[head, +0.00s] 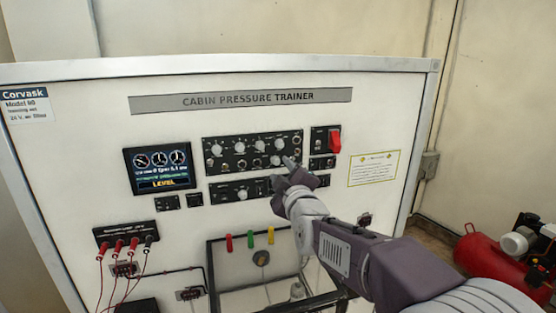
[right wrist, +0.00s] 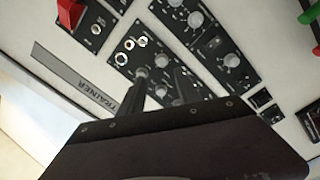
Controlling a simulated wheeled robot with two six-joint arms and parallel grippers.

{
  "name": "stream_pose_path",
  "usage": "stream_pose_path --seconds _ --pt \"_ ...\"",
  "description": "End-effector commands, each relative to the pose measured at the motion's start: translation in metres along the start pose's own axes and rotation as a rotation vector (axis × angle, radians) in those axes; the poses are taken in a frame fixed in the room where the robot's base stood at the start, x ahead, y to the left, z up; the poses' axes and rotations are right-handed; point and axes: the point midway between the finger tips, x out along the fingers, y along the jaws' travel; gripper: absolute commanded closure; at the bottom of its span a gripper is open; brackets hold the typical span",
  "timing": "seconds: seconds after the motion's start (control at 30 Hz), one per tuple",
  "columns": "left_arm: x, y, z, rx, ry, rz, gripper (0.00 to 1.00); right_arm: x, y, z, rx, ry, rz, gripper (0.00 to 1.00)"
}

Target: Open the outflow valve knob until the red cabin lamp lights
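The white trainer panel (head: 90,120) is titled CABIN PRESSURE TRAINER. A black knob panel (head: 226,164) at its centre carries several round grey knobs; a second strip (head: 220,191) below has more. Labels are too small to tell which knob is the outflow valve. My right gripper (head: 284,172) is at the right end of these panels. In the right wrist view the fingers of this gripper (right wrist: 160,82) stand apart, close over the knob panel, with a knob (right wrist: 162,88) showing between them. No grip on it is clear. I cannot make out a lit red lamp. My left gripper is out of view.
A display (head: 158,168) reads LEVEL. A red switch cover (head: 334,140) sits right of the knobs. Red leads (head: 118,246) hang at left. A red compressor tank (head: 490,258) stands on the floor at right.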

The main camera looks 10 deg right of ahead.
Motion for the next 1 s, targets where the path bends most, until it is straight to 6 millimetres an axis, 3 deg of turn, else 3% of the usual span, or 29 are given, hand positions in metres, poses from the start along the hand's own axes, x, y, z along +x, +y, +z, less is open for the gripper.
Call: stream_pose_path --seconds 0.03,0.2,0.53,0.57,0.7,1.0 --pt "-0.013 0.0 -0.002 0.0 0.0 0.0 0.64 0.011 0.004 -0.002 0.0 -0.005 -0.004 0.6" --pt "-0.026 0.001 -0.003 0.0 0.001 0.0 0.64 0.036 0.003 -0.001 0.001 -0.004 -0.002 0.6" --pt "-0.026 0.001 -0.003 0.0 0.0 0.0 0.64 0.043 0.0 0.001 0.001 -0.002 0.0 0.6" --pt "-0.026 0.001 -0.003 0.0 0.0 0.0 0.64 0.043 -0.001 0.001 0.001 -0.002 -0.001 0.63" --pt "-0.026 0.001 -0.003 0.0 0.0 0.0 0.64 0.043 -0.001 0.001 0.001 -0.002 -0.001 1.0" --pt "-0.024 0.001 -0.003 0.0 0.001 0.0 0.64 0.043 -0.001 0.002 0.016 -0.003 -0.001 1.0"
